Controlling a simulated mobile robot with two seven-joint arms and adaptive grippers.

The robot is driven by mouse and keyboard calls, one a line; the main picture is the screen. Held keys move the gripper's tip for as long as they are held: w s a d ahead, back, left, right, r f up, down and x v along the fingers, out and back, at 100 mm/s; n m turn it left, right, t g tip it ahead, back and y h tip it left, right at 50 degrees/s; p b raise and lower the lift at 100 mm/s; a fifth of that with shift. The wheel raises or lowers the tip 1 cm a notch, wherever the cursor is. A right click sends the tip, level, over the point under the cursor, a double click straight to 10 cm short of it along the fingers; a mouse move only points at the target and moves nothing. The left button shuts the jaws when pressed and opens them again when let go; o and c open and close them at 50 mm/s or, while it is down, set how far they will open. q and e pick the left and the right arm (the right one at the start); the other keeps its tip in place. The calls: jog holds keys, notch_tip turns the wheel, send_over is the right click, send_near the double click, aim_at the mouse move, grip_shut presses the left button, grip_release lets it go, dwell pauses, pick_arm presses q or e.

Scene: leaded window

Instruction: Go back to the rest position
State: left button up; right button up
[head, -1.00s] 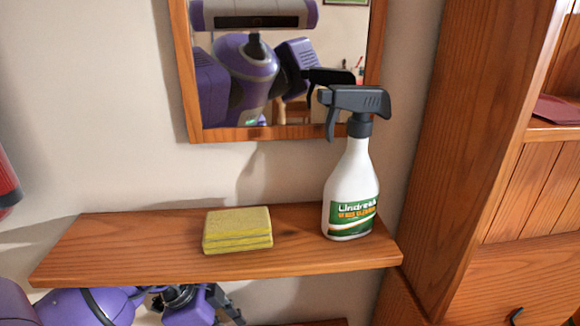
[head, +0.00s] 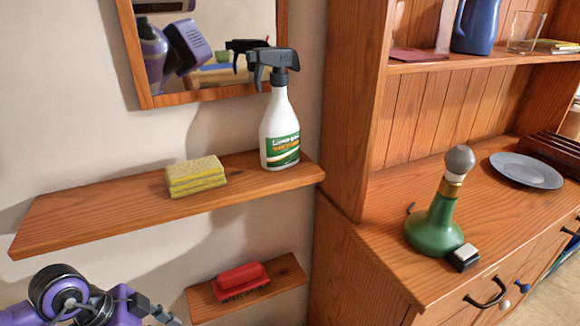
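My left arm comes in at the bottom left, with its purple wrist below the upper shelf. My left gripper (head: 160,312) is at the bottom edge, partly cut off, to the left of the lower shelf. Nothing can be made out in it, and its finger gap is not clear. My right gripper is not in view. A yellow sponge stack (head: 195,176) and a white spray bottle (head: 280,130) with a dark trigger head stand on the upper wooden shelf (head: 90,208), apart from the gripper.
A red brush (head: 241,280) lies on the lower shelf (head: 283,271). A mirror (head: 215,50) hangs above. At right, a wooden dresser (head: 345,120) holds a green lamp base with bulb (head: 437,220), a small black-and-white block (head: 463,257), a grey plate (head: 526,170) and a blue jug (head: 476,26).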

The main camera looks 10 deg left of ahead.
pick_arm(q)
jog(key=w+d+r+m+t+h, duration=0.65)
jog(key=d+r+t+h, duration=0.2)
jog(key=d+r, duration=0.3)
jog(key=s+a+f+n+t+y, duration=0.1)
jog(key=s+a+f+n+y, duration=0.4)
jog(key=f, duration=0.4)
jog(key=s+a+f+n+t+y, duration=0.1)
jog(key=s+a+f+n+y, duration=0.1)
jog(key=s+f+n+y, duration=0.6)
jog(key=s+d+f+n+g+h, duration=0.1)
jog(key=s+d+f+n+g, duration=0.15)
jog(key=s+d+f, duration=0.4)
jog(key=s+d+f+n+g, duration=0.1)
jog(key=s+d+f+g, duration=0.25)
jog(key=s+f, duration=0.55)
notch_tip(320, 180, up, 20)
jog(key=w+t+p, duration=0.1)
jog(key=w+p, duration=0.1)
jog(key=p, duration=1.7)
jog(key=shift+w+a+r, duration=0.2)
jog(key=shift+w+a, duration=0.1)
jog(key=shift+a, duration=0.15)
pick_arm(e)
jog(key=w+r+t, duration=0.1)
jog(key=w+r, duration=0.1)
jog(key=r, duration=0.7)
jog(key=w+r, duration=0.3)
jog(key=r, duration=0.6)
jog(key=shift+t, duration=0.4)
